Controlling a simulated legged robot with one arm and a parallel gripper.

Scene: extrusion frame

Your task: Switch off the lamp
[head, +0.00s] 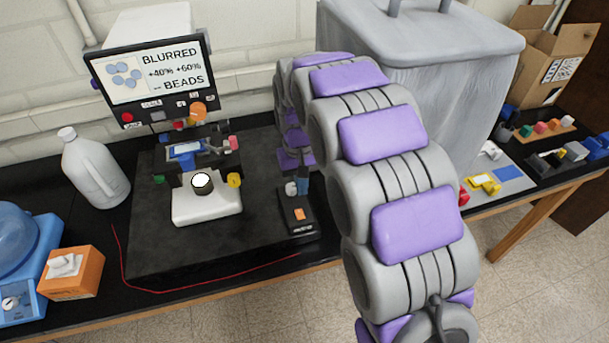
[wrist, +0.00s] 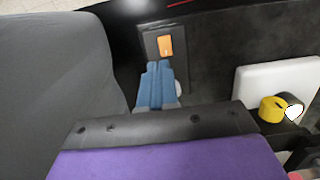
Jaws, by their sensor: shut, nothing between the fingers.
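The lamp shows as a glowing white disc (head: 202,181) on the microscope's white base (head: 207,207); it also glows at the right edge of the wrist view (wrist: 294,111). A small black box (head: 284,208) with an orange switch (head: 299,214) lies right of the microscope. The switch also shows in the wrist view (wrist: 165,46). My gripper (head: 303,180) is shut and empty, over the far end of the box. In the wrist view its blue fingertips (wrist: 159,66) appear just short of the switch; I cannot tell whether they touch the box.
A monitor (head: 155,72) stands behind the microscope. A white jug (head: 93,170), an orange tissue box (head: 72,273) and a blue device (head: 25,285) are at the left. A large covered object (head: 440,90) stands behind my arm. A red cord (head: 200,287) runs along the front.

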